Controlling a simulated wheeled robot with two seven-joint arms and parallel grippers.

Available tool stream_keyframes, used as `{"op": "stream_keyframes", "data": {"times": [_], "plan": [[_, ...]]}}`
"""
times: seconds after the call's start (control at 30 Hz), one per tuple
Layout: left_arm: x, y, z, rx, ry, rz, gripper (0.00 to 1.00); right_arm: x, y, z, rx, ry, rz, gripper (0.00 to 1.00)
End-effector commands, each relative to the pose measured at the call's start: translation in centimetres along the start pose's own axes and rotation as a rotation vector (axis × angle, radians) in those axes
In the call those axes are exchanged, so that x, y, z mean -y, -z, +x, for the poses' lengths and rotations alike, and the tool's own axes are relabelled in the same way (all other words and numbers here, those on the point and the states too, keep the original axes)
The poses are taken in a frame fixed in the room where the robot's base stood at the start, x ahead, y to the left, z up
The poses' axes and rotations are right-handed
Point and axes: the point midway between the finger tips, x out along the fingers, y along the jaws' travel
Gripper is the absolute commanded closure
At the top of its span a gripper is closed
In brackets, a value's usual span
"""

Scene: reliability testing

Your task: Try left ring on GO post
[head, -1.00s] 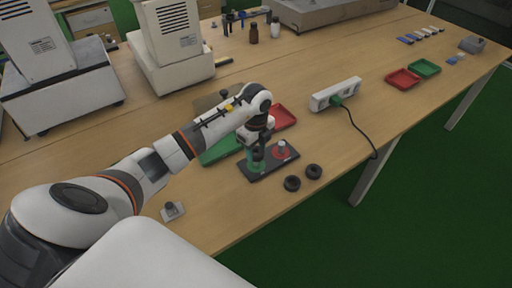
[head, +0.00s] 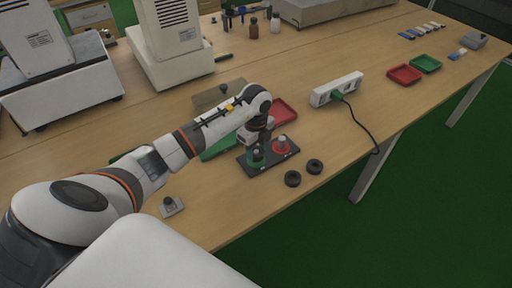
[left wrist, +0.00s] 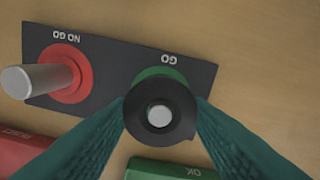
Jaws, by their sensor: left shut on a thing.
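A dark gauge board lies on the table, with a GO post on a green disc and a metal NO GO post (left wrist: 35,80) on a red disc. The board (head: 285,161) also shows in the head view. My left gripper (left wrist: 160,115) is shut on a black ring (left wrist: 160,132), with a green finger on either side. The ring is lined up with the GO post, whose pale top (left wrist: 160,116) shows inside the ring's hole. How far down the post the ring sits is hidden. My right gripper is in neither current view.
Two loose black rings lie on the table, one nearer (head: 292,179) and one to its right (head: 315,166). A green tray (head: 220,147) and a red tray (head: 284,111) stand close behind the gauge board. A power strip (head: 337,89) lies farther right.

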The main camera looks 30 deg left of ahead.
Motion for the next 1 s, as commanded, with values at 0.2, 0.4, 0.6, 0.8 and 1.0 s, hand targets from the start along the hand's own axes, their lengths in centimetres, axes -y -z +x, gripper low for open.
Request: {"op": "stream_keyframes", "data": {"times": [0.2,0.4,0.6,0.8,1.0], "plan": [[0.0,0.0,0.7,0.0,0.001,0.0,0.78,-0.2,0.0,0.4,0.001,-0.003,0.002,0.64],[0.0,0.0,1.1,0.0,0.001,0.0,0.78,-0.3,0.0,0.7,0.001,-0.003,0.001,0.64],[0.0,0.0,1.3,0.0,0.0,0.0,0.78,-0.3,0.0,0.8,0.001,-0.003,0.001,0.64],[0.0,0.0,1.3,0.0,0.0,0.0,0.78,-0.3,0.0,0.8,0.001,-0.003,0.001,0.64],[0.0,0.0,1.2,0.0,0.0,0.0,0.78,-0.2,0.0,0.8,0.001,-0.003,0.001,0.64]]}}
